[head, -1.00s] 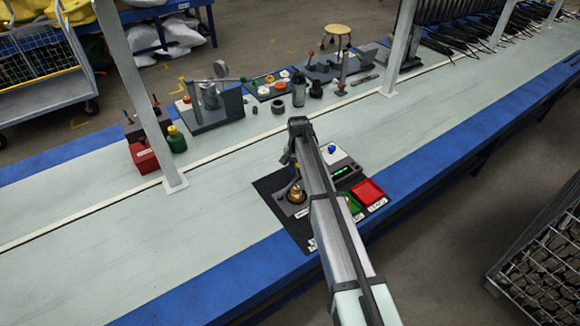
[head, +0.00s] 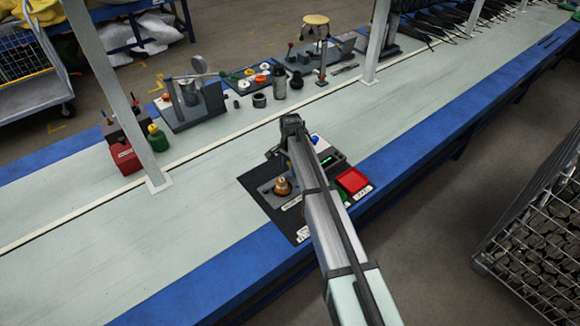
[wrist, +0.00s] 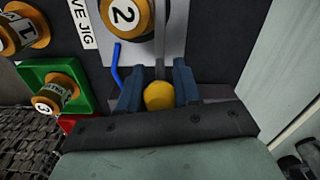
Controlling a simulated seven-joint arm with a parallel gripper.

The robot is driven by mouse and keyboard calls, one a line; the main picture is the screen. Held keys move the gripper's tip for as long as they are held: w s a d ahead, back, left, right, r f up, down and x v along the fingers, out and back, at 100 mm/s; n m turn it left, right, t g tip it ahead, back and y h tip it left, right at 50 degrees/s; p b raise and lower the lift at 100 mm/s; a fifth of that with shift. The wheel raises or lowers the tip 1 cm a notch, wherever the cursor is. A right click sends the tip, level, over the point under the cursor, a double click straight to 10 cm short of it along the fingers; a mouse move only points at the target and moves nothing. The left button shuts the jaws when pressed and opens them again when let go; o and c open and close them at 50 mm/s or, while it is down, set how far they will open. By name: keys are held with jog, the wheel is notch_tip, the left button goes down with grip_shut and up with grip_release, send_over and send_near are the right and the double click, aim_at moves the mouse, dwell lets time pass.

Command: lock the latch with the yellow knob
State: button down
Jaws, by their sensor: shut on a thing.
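In the wrist view, the yellow knob (wrist: 159,96) sits between the two blue-grey fingers of my gripper (wrist: 158,92), which is shut on it. A grey latch bar (wrist: 160,48) runs from the knob up the picture, beside a brass tube end marked 2 (wrist: 125,12). In the head view, that brass tube (head: 282,185) stands in the grey fixture on the black mat (head: 258,178), just left of my arm. My fingers and the knob are mostly hidden behind the arm there. I cannot tell whether the latch is fully closed.
A red tray (head: 352,180) lies right of my arm. A green tray (wrist: 82,98) holds a tube marked 3, and another tube (wrist: 18,34) lies at the wrist view's left. A blue curved piece (wrist: 117,70) is close to my left finger.

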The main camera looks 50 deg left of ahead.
jog(key=shift+d, duration=0.15)
jog(key=c, duration=0.8)
grip_release()
jog(key=shift+r, duration=0.1)
notch_tip(320, 180, up, 14)
jog(key=shift+f, duration=0.2)
